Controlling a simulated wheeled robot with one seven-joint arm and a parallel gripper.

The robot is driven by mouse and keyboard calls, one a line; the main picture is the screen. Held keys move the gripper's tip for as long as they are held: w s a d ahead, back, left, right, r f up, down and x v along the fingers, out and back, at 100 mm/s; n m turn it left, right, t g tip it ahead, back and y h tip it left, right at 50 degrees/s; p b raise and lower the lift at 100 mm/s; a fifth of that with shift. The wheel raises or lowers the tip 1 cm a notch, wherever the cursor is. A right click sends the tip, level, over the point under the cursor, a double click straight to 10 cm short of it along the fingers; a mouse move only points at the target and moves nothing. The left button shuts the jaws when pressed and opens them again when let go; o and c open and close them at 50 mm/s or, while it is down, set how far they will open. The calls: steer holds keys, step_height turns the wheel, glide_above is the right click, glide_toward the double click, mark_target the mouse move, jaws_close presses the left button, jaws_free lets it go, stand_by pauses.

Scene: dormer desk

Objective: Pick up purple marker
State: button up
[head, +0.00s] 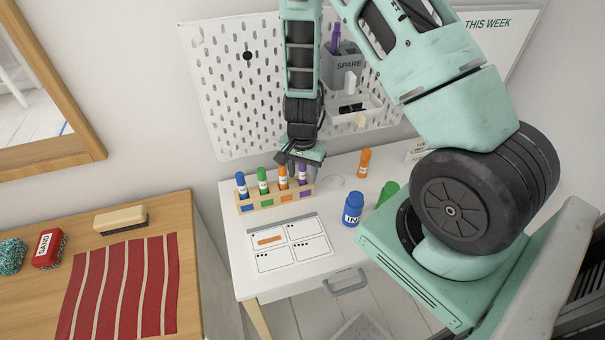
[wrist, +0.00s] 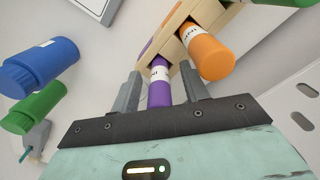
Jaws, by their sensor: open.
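A wooden rack (head: 277,201) on the white desk holds a row of upright markers. The purple marker (head: 303,172) stands in its right-end slot, and in the wrist view the purple marker (wrist: 160,88) shows between my two fingers. My gripper (head: 297,160) is above the right end of the rack, in front of the pegboard. In the wrist view my gripper (wrist: 160,92) is open, one finger on each side of the purple marker, with a gap visible around it. Whether either finger touches it I cannot tell.
The orange marker (wrist: 205,50) stands close beside one finger; blue (head: 241,184) and green (head: 263,180) markers are farther left. A loose orange marker (head: 364,162), a blue ink bottle (head: 352,209) and a green bottle (head: 389,192) stand to the right. A SPARE cup (head: 346,70) hangs behind.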

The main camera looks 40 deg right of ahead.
steer(key=shift+f, duration=0.2)
jaws_close()
step_height(320, 180, up, 10)
stand_by(0.6)
